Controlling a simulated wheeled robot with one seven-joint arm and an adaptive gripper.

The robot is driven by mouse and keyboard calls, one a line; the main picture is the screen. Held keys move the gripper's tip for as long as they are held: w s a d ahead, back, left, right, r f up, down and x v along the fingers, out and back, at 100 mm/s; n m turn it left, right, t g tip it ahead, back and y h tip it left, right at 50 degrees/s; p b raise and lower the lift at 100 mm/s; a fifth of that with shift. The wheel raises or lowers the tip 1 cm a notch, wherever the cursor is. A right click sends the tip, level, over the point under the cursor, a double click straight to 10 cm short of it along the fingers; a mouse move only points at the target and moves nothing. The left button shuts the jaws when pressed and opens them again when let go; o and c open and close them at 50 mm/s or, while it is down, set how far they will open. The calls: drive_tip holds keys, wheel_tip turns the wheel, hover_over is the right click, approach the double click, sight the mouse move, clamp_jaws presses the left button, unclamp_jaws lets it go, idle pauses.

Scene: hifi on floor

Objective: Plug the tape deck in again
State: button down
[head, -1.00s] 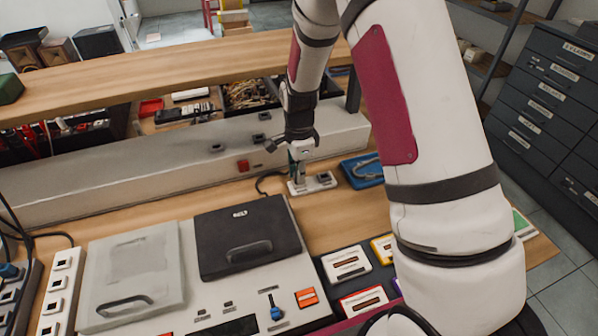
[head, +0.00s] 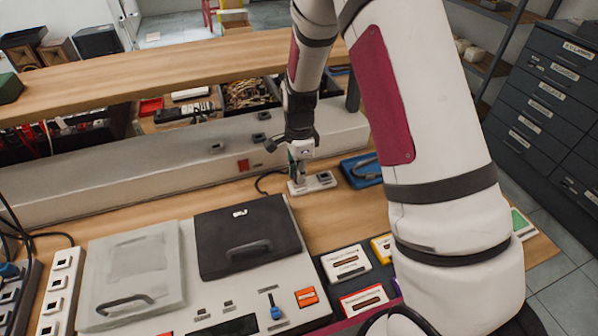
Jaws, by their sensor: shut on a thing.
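The tape deck (head: 262,262) lies on the wooden bench, with a black lid and handle, a blue slider and an orange button. A black cable (head: 263,183) leaves its back edge and curves toward my gripper (head: 298,172). My gripper points down, shut on what appears to be the plug on that cable, largely hidden by the fingers. It is over the left part of a small pale socket block (head: 320,182) on the bench behind the deck. A dark socket opening shows on the block's right part. I cannot tell whether the plug is seated or just above the block.
A long grey trunking (head: 130,178) with sockets runs behind my gripper, under a wooden shelf (head: 180,70). A blue tray (head: 360,170) sits close on the right. Cassettes (head: 346,262) lie right of the deck. A white power strip (head: 60,285) stands at left.

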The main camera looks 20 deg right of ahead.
idle(0.8)
drive_tip(key=c, duration=1.4)
unclamp_jaws()
drive_tip(key=shift+c, duration=0.2)
wheel_tip(320, 180, up, 17)
drive_tip(key=p, duration=0.2)
drive_tip(key=shift+f, duration=0.1)
